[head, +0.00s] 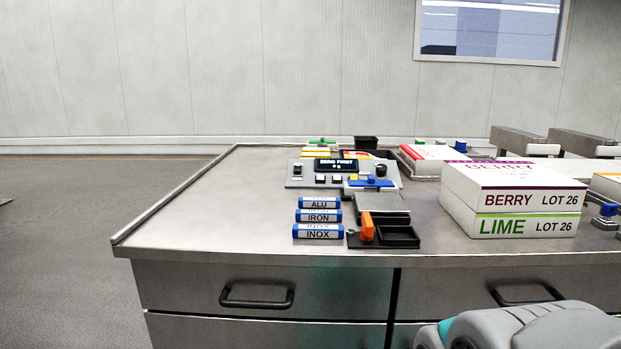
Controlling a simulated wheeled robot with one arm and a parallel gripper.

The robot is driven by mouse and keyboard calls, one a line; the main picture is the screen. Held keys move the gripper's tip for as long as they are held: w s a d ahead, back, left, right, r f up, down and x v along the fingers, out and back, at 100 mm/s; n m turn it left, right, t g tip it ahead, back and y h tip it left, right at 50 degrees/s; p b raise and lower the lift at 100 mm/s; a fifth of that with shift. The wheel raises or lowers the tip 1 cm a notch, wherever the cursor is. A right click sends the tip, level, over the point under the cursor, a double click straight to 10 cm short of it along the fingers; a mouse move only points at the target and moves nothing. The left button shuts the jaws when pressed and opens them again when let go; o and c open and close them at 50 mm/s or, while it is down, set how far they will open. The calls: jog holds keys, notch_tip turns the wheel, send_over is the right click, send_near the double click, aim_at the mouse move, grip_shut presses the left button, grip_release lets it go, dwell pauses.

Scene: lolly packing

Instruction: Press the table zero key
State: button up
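A grey control panel (292,182) stands on the steel table (215,215), left of the picture's middle. Its dark display (335,165) reads "ZERO POINT" with a small value below that looks like "0 g". Small pale keys (320,179) sit in a row under the display; their labels are too small to read, so I cannot tell which is the table zero key. A dark knob (297,169) is at the panel's left and another (381,170) at its right. My gripper is not in view; only a grey and teal part of my arm shows at the bottom right.
ALU (319,203), IRON (319,216) and INOX (317,231) blocks lie before the panel. An orange piece (367,227) stands at a black tray (400,237). BERRY (512,188) sits on LIME (525,225) at right. The table's left side is clear.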

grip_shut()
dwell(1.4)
